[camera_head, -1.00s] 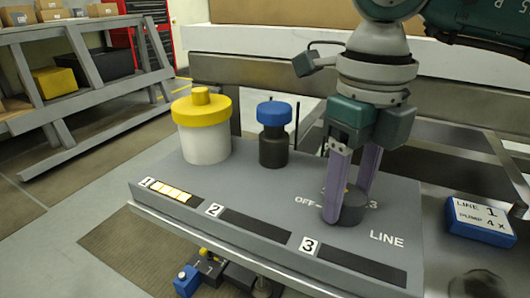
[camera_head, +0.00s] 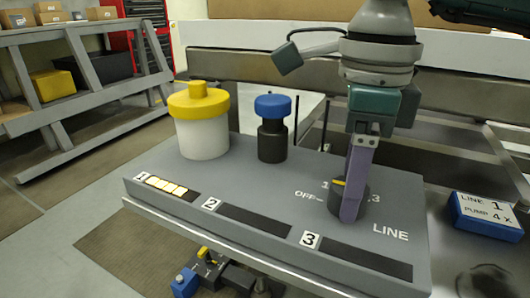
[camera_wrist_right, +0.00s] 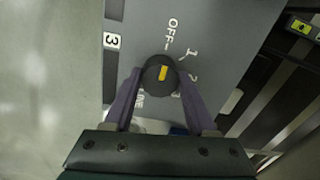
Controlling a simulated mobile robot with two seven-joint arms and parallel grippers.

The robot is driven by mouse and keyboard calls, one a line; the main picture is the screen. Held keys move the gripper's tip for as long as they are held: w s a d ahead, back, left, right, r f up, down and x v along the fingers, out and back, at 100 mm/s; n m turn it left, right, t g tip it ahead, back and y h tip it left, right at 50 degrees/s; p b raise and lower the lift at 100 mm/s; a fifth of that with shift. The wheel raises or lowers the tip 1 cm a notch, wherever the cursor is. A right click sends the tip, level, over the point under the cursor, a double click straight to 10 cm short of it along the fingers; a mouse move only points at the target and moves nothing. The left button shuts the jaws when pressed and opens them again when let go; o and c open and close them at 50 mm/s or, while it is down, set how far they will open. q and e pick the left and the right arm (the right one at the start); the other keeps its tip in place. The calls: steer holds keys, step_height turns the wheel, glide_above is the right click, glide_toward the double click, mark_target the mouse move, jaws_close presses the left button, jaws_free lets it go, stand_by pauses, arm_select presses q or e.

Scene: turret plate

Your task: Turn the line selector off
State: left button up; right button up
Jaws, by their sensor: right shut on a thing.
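The line selector is a dark round knob (camera_head: 362,188) with a yellow mark, on the right part of the grey panel (camera_head: 270,180). The labels OFF, 1, 2 and 3 are printed around it, some hidden by my fingers. My right gripper (camera_head: 350,208) points down, its purple fingers shut on the knob; in the head view one finger covers the other. In the right wrist view the knob (camera_wrist_right: 158,78) sits between the fingertips (camera_wrist_right: 160,92), and its yellow mark appears to point toward OFF. My left gripper is not in view.
A white jar with a yellow lid (camera_head: 200,125) and a dark bottle with a blue cap (camera_head: 272,130) stand on the panel's back left. Strip 1 (camera_head: 166,187) shows several lit segments; strips 2 and 3 are dark. A blue-edged sign (camera_head: 486,215) reads LINE 1, PUMP 4 X.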

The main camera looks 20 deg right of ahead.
stand_by(0.5)
steer(key=o, duration=1.4)
step_height(320, 180, up, 10)
steer(key=shift+p, duration=1.15)
